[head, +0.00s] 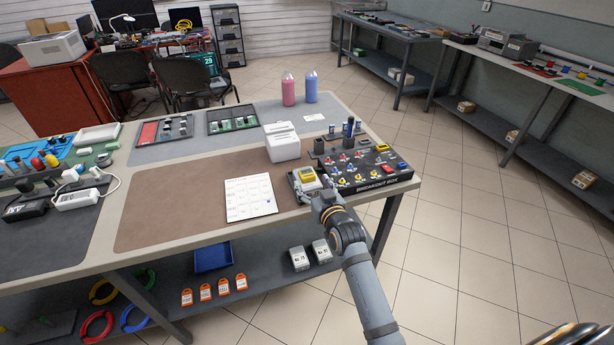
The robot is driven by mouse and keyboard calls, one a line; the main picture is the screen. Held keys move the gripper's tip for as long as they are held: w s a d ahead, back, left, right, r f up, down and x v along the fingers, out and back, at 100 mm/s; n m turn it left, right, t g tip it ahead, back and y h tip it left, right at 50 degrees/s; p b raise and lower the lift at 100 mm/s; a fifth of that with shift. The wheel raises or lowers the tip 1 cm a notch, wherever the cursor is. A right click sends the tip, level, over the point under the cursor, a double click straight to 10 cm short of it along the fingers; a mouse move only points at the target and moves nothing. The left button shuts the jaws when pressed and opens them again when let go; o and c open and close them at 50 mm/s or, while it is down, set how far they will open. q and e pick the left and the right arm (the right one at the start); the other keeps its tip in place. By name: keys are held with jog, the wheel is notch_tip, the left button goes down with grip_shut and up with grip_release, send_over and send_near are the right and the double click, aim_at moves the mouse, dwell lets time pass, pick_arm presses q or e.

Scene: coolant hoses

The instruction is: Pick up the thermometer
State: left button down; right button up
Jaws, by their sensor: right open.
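I cannot tell for sure which thing is the thermometer. A small pale device with a yellow face (306,175) lies at the front edge of the table, left of the black breakout box. A white handheld device with a cable (76,199) lies on the dark mat at the far left. My right gripper (325,192) is open at the table's front edge, close to the yellow-faced device and just right of it. Its fingers are small in the picture, and I cannot tell whether they touch the device.
The black breakout box (372,171) with knobs and plugs stands close on the right. A white box (282,143) stands behind, and a printed sheet (250,198) lies left. The brown mat (165,205) is largely clear. Pink (288,90) and blue (311,87) bottles stand at the back.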

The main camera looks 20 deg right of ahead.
aim_at(309, 176)
jog(key=w, duration=0.2)
jog(key=w+f, duration=0.1)
jog(key=w, duration=0.2)
jog(key=shift+d+f, duration=0.15)
jog(key=shift+f, duration=0.05)
jog(key=shift+s+r, duration=0.1)
jog(key=c, duration=1.2)
jog(key=shift+c, duration=0.2)
jog(key=shift+r, duration=0.5)
jog(key=r, duration=0.3)
jog(key=shift+s+d, duration=0.15)
jog(key=shift+s, duration=0.05)
jog(key=s+d+r+p, duration=0.1)
jog(key=s+d+r, duration=0.5)
jog(key=s+r, duration=0.3)
jog(key=s, duration=0.3)
